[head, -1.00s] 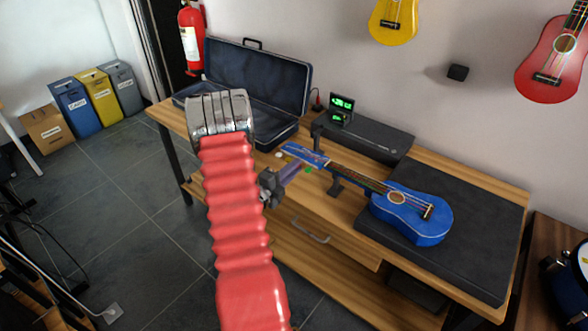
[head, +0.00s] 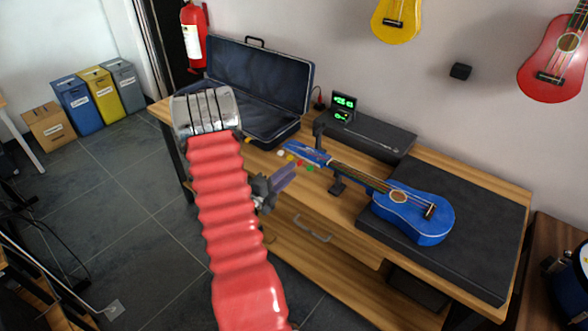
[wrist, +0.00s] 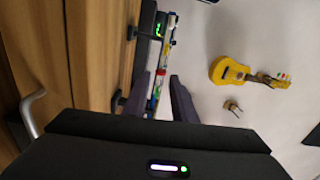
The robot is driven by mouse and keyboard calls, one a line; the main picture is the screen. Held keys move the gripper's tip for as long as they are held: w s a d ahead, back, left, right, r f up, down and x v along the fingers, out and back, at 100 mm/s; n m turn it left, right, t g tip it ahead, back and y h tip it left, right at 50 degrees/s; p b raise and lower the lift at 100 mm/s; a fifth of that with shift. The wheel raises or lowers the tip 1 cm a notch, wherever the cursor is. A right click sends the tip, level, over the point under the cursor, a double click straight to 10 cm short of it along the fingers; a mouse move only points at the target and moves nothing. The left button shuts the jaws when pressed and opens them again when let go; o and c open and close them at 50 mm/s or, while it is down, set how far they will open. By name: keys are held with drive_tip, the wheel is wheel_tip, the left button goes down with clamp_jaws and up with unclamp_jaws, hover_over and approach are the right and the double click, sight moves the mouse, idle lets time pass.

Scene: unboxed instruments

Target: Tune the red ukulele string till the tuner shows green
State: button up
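The blue ukulele (head: 412,214) lies face up on the table, its neck pointing left and resting on a support. Coloured tuning pegs line the near side of its headstock (head: 306,153), among them a red peg (head: 299,162). The red peg also shows in the wrist view (wrist: 161,72). A small tuner display (head: 344,104) behind the headstock shows green characters, too small to read surely. My gripper (head: 289,174) is just in front of the pegs, apart from them. In the wrist view its two fingers (wrist: 158,95) are spread, with the headstock visible beyond and nothing held.
An open dark case (head: 262,85) stands behind my arm. A black box (head: 370,134) sits at the table's back, and a dark mat (head: 480,225) lies under the ukulele's body. A drawer handle (head: 312,230) is on the table's front. Yellow (head: 396,18) and red (head: 556,58) ukuleles hang on the wall.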

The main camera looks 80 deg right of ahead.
drive_tip(key=v, duration=0.9)
drive_tip(key=shift+a, duration=0.25)
drive_tip(key=shift+w, duration=0.1)
idle(0.3)
